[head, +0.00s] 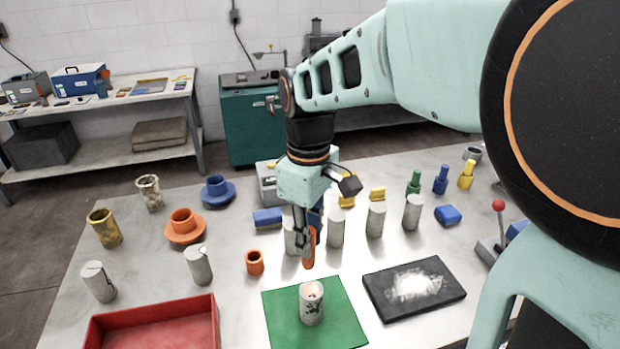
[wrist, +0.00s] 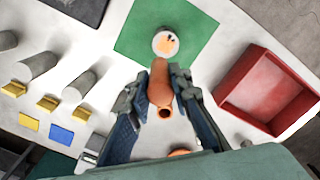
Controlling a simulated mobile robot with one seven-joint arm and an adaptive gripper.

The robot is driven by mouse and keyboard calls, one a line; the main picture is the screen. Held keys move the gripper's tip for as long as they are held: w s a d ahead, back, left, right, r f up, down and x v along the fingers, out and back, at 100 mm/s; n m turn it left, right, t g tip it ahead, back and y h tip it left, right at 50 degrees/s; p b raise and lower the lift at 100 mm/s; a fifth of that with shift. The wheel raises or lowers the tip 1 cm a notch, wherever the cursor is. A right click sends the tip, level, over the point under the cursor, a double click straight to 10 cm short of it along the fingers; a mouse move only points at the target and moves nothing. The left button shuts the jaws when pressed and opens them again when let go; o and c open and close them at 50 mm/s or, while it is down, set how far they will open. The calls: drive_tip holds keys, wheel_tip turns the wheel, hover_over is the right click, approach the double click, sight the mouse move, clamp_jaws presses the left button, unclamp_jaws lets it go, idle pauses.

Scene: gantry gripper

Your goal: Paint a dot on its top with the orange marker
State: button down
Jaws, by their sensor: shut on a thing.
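My gripper (head: 306,236) is shut on the orange marker (head: 310,252), which points down above the green mat (head: 345,305). A pale cylinder (head: 311,307) with dark green marks on its side stands upright on the mat. The marker's lower end is just above the cylinder, with a small gap in the head view. In the wrist view, my gripper (wrist: 158,95) holds the marker (wrist: 159,80) between both fingers. The cylinder's top (wrist: 165,43) shows small orange specks there.
A red tray (head: 160,325) stands at the front left, and a dark pad with white powder (head: 413,288) lies right of the mat. An orange cup (head: 255,262) and several grey cylinders (head: 376,219) stand nearby. Green, blue and yellow bottles (head: 441,180) are at the back right.

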drive_tip(key=shift+r+p, duration=1)
drive_tip(key=shift+r, duration=0.5)
